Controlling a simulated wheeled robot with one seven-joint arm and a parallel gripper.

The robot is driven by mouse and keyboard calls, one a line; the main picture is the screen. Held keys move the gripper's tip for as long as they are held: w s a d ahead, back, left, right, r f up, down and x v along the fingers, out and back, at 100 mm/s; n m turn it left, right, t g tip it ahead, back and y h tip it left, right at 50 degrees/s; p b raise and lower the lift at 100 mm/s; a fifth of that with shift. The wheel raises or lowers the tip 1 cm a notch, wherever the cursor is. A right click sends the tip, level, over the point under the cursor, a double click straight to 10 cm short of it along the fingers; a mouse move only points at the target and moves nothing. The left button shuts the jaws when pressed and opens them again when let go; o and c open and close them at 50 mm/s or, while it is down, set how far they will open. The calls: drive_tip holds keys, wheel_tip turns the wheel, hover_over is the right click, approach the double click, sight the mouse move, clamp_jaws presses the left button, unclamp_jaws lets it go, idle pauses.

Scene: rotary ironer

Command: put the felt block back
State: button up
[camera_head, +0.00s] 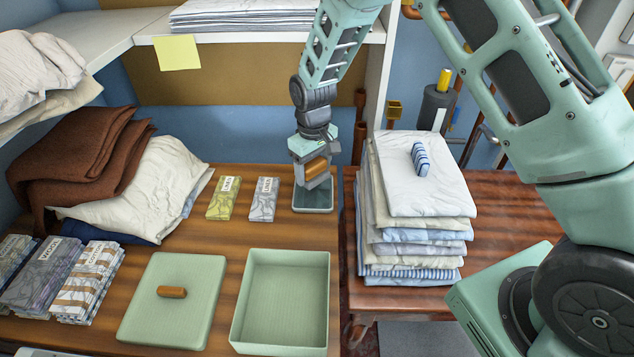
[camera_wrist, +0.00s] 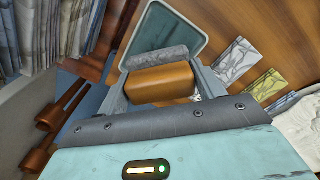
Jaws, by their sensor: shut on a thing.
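The felt block, with a brown wooden grip (camera_head: 315,167) and a grey felt part, is held in my gripper (camera_head: 316,178). In the wrist view the wooden grip (camera_wrist: 162,85) sits between the two fingers and the grey felt (camera_wrist: 158,57) shows along its far side. My gripper is shut on the block, just above a small shallow teal tray (camera_head: 300,205). The tray also shows in the wrist view (camera_wrist: 195,40), beyond the block. Whether the felt touches the tray is hidden by my gripper.
A green and a grey labelled packet (camera_head: 263,200) lie left of the tray. In front are an open green box (camera_head: 285,255) and its lid (camera_head: 170,310) with a wooden handle. A stack of folded linen (camera_head: 420,240) stands right. A shelf post (camera_head: 378,95) rises close by.

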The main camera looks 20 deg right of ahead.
sight(313, 182)
drive_tip(key=shift+f+p, duration=0.45)
drive_tip(key=shift+f, duration=2.1)
drive_tip(key=shift+f, duration=0.1)
drive_tip(key=shift+f, duration=0.1)
drive_tip(key=o, duration=0.9)
